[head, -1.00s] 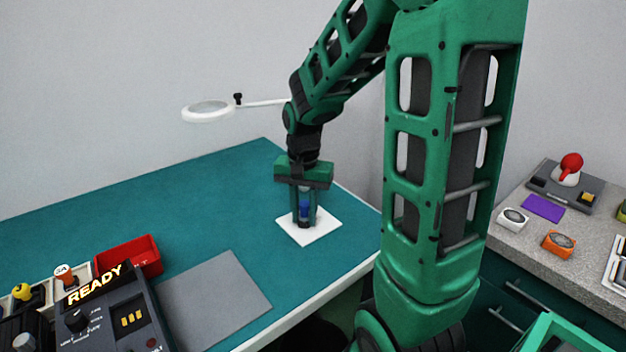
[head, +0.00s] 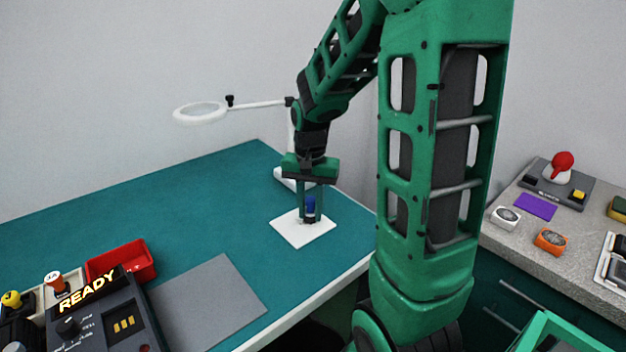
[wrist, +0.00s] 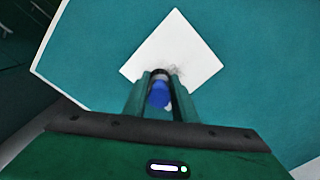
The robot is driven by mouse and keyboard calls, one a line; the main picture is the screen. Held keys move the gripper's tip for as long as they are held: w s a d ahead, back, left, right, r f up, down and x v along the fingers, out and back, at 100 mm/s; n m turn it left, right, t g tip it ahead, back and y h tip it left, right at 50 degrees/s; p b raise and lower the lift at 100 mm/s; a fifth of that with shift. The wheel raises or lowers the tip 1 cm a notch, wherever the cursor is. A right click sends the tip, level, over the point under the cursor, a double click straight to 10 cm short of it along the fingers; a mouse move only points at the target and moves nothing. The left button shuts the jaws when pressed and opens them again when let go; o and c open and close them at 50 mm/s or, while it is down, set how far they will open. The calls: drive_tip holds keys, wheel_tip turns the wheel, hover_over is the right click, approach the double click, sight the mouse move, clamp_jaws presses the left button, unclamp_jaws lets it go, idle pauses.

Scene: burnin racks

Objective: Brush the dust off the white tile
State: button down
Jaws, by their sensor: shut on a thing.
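The white tile (head: 290,232) lies flat on the teal table top, under my gripper. It also shows in the wrist view (wrist: 198,58), with a small grey smudge of dust (wrist: 178,70) near its middle, close to the fingertips. My gripper (head: 309,212) points down over the tile's back right part. It is shut on a brush with a blue handle (wrist: 159,94), held between the two fingers. The brush's dark lower end is at or just above the tile; I cannot tell whether it touches. Part of the brush is hidden by the fingers.
A white ring lamp (head: 201,112) on a stand reaches over the table behind my gripper. A grey mat (head: 210,300), a red bin (head: 122,262) and a device reading READY (head: 95,310) are at the left front. A speckled counter (head: 505,245) stands at the right.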

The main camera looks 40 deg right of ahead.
drive_tip(key=shift+d, duration=0.75)
drive_tip(key=shift+a+r, duration=0.1)
drive_tip(key=shift+r, duration=3.9)
drive_tip(key=shift+w, duration=0.15)
